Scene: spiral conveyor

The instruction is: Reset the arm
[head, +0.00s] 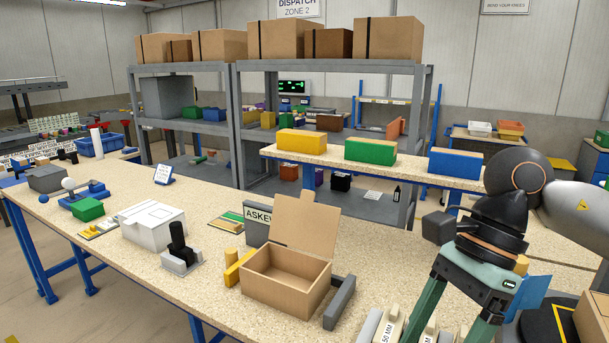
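My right arm comes in from the right edge, and its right gripper (447,322) points down over the near right end of the workbench (375,240). Its two teal fingers stand apart, but their tips are cut off by the bottom edge, so I cannot tell whether they hold anything. Pale blocks, one marked 50 MM (388,326), show beside and between the fingers. My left arm and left gripper are not in view.
An open cardboard box (287,282) stands left of the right gripper, with a grey bar (340,302) beside it. A white box (151,222) and a black-handled device (180,250) stand further left. Yellow (302,142), green (370,152) and blue (455,163) bins line a raised shelf behind.

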